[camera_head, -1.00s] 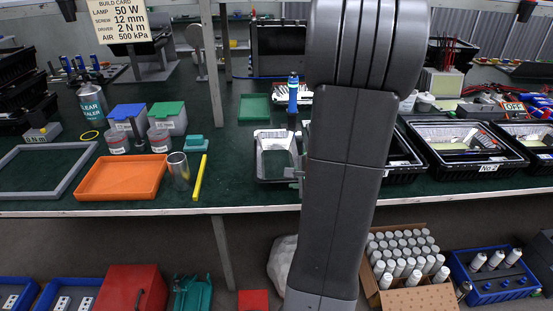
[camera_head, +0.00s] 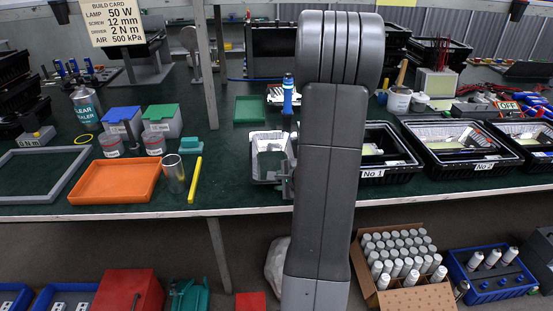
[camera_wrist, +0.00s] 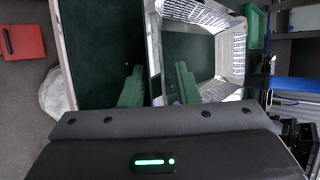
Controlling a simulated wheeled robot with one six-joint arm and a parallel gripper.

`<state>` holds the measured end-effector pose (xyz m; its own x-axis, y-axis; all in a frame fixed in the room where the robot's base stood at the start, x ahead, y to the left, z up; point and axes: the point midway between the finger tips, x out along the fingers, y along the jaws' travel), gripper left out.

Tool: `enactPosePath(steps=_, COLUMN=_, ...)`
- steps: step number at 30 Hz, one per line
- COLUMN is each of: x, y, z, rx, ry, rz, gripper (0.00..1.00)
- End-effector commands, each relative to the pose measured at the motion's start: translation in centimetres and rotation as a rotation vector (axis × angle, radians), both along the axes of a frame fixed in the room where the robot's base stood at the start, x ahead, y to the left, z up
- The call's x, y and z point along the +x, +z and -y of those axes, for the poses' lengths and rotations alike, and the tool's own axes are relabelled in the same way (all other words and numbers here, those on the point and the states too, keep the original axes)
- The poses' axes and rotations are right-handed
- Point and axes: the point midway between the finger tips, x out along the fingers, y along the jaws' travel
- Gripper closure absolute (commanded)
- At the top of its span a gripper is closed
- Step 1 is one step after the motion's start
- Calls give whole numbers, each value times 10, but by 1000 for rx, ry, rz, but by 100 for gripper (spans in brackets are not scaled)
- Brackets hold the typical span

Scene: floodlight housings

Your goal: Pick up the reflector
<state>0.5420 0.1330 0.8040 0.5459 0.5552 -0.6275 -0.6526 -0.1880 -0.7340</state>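The reflector (camera_head: 255,157) is a bright, silvery, open rectangular frame near the front edge of the green bench, just left of my arm. In the wrist view the reflector (camera_wrist: 203,15) shows mirror-like sloped walls with a grid pattern and an open middle. My gripper (camera_wrist: 159,66) has two green fingers that stand apart. The near wall of the reflector passes between them, with gaps showing on both sides. In the head view the gripper is at the reflector's right side, largely hidden by my arm.
A black bin marked No 1 (camera_head: 388,174) stands right of my arm, and bin No 2 (camera_head: 478,167) beyond it. A blue bottle (camera_head: 288,97) and a green tray (camera_head: 250,108) stand behind the reflector. A yellow bar (camera_head: 195,180) and an orange tray (camera_head: 112,196) lie left.

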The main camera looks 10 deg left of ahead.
Motion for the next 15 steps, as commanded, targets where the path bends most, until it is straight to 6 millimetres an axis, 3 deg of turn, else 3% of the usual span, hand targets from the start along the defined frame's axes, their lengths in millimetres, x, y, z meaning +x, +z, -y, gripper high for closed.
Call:
enactPosePath(steps=2, x=0, y=0, z=0, rx=0, ry=0, rz=0, gripper=75)
enactPosePath(steps=6, x=0, y=0, z=0, rx=0, ry=0, rz=0, gripper=100)
enactPosePath(steps=15, x=0, y=0, z=0, rx=0, ry=0, rz=0, gripper=100)
